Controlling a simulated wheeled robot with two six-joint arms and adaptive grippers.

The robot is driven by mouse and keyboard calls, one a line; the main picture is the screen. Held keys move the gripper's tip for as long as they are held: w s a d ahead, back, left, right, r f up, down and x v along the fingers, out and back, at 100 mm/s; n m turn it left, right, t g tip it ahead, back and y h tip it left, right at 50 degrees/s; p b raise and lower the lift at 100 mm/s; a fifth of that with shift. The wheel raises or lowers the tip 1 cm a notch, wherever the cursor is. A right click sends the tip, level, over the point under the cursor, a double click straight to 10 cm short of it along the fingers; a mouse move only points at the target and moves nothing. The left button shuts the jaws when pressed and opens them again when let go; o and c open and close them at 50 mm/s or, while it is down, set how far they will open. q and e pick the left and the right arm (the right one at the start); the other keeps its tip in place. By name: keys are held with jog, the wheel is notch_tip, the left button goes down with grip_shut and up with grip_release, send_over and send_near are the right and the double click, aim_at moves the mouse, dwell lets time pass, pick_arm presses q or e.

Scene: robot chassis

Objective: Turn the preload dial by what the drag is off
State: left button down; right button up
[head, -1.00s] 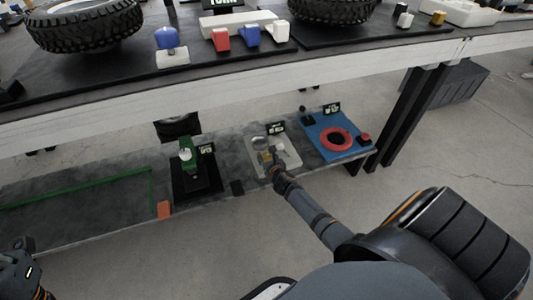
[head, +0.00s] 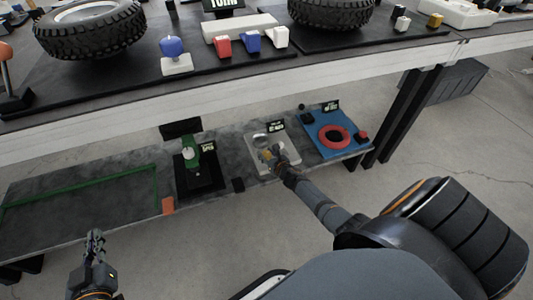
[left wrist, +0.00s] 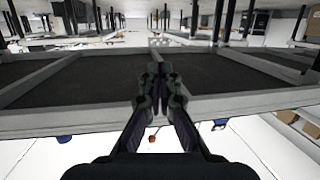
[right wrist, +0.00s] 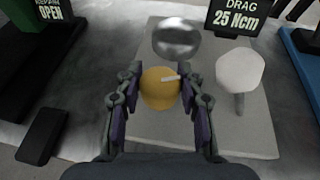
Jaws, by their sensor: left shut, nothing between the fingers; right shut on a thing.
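The preload dial (right wrist: 160,88) is a yellow knob with a white pointer mark, on a light grey plate (right wrist: 258,138) on the lower shelf. My right gripper (right wrist: 160,98) is shut on the dial, one finger on each side; the head view shows it there too (head: 272,156). A display (right wrist: 238,16) behind the plate reads "DRAG 25 Ncm". A silver dome (right wrist: 177,38) and a white knob on a stem (right wrist: 240,72) sit on the same plate. My left gripper (head: 94,238) is shut and empty, in front of the shelf at lower left.
Left of the plate is a black fixture with a green post (head: 191,155) and a sign reading "OPEN" (right wrist: 48,10). A blue board with a red ring (head: 334,137) lies right. The upper bench (head: 150,100) overhangs, holding tires and coloured blocks. A dark block (right wrist: 43,136) lies nearby.

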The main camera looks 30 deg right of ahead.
pick_arm(q)
jog(key=shift+s+f+g, duration=0.2)
jog(key=shift+f, duration=0.3)
jog(key=shift+s+f+g, duration=0.2)
jog(key=shift+f, duration=0.3)
pick_arm(e)
jog(key=shift+r, duration=0.1)
jog(key=o, duration=1.2)
